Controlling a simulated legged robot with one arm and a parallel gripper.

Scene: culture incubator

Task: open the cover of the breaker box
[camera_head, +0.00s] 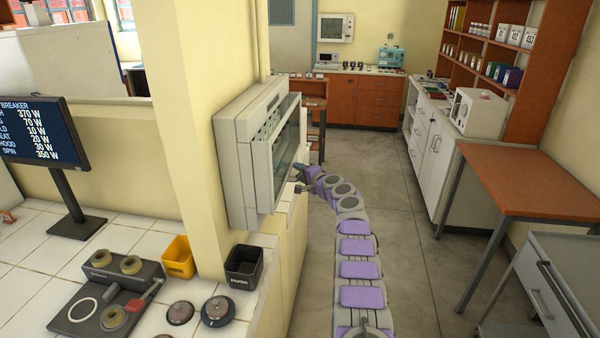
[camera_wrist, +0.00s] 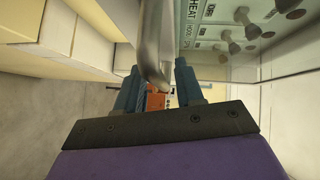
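The grey breaker box (camera_head: 238,150) is mounted on the side of the cream wall column. Its framed, see-through cover (camera_head: 283,150) faces right; I cannot tell whether it sits fully flush. My gripper (camera_head: 298,178) is at the lower front of the cover, with its two fingers apart. In the wrist view, a curved metal handle (camera_wrist: 152,45) reaches down between the fingers of my gripper (camera_wrist: 157,82). Gaps show beside it, so the fingers do not look clamped on it. Labels and switches (camera_wrist: 245,22) show at the right. The handle's contact with the fingers is unclear.
A monitor (camera_head: 42,132) with a wattage list stands on the tiled counter (camera_head: 35,230) at left. A yellow bin (camera_head: 178,257) and black bin (camera_head: 244,266) stand below the box. An orange-topped table (camera_head: 530,180) is at right. The floor (camera_head: 400,240) between is clear.

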